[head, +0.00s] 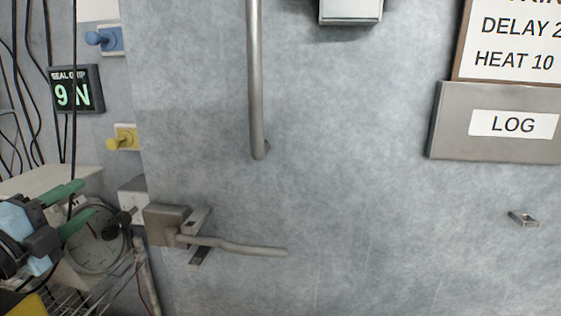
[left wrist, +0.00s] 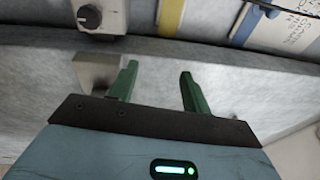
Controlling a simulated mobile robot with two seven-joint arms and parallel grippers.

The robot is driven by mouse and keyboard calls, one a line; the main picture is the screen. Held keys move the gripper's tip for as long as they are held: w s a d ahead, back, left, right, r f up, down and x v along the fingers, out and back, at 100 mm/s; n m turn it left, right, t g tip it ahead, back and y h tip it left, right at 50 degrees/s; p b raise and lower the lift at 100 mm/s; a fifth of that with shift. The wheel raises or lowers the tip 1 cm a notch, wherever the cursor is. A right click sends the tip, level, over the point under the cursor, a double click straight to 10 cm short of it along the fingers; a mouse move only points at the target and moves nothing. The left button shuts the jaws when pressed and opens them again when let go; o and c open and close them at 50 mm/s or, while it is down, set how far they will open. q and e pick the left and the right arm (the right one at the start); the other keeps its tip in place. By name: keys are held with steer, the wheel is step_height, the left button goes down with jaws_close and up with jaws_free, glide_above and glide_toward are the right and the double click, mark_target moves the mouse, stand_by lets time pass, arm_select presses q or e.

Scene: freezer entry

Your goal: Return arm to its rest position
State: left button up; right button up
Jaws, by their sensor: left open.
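My left gripper (head: 76,207) comes in at the lower left of the head view, with two green fingers spread apart and nothing between them. It is left of the door's lever handle (head: 240,247), apart from it. In the left wrist view the same green fingers (left wrist: 158,90) stand open in front of a grey wall surface. A metal block (left wrist: 97,72) shows behind the left finger there. My right gripper is not in view.
A large grey door (head: 350,200) fills most of the head view, with a vertical pull bar (head: 255,80). A black knob (head: 120,218) sits on a box near the gripper. Cables hang at left.

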arm_select(q)
steer(key=s+d+f+n+g+y, duration=0.1)
steer(key=s+f+n+g, duration=0.2)
steer(key=f, duration=0.9)
steer(key=s+d+f+n+y, duration=0.1)
steer(key=s+f+n, duration=0.3)
steer(key=f, duration=0.8)
steer(key=s+d+f+n+g+y, duration=0.15)
steer(key=f+n, duration=0.35)
steer(key=f, duration=0.7)
steer(key=s+d+f+n+g, duration=0.1)
steer(key=s+f+g, duration=0.2)
steer(key=s+f, duration=0.75)
steer(key=s+d+f+n+g, duration=0.1)
steer(key=s+f+g, duration=0.3)
steer(key=s+f, duration=0.7)
steer(key=s+d+r+n+t+p, duration=0.1)
steer(key=d+r+n, duration=0.4)
steer(key=d, duration=0.6)
steer(key=shift+d+r+n+t+h+p, duration=0.2)
steer(key=shift+n+t+h+p, duration=0.15)
steer(key=shift+h+p, duration=0.1)
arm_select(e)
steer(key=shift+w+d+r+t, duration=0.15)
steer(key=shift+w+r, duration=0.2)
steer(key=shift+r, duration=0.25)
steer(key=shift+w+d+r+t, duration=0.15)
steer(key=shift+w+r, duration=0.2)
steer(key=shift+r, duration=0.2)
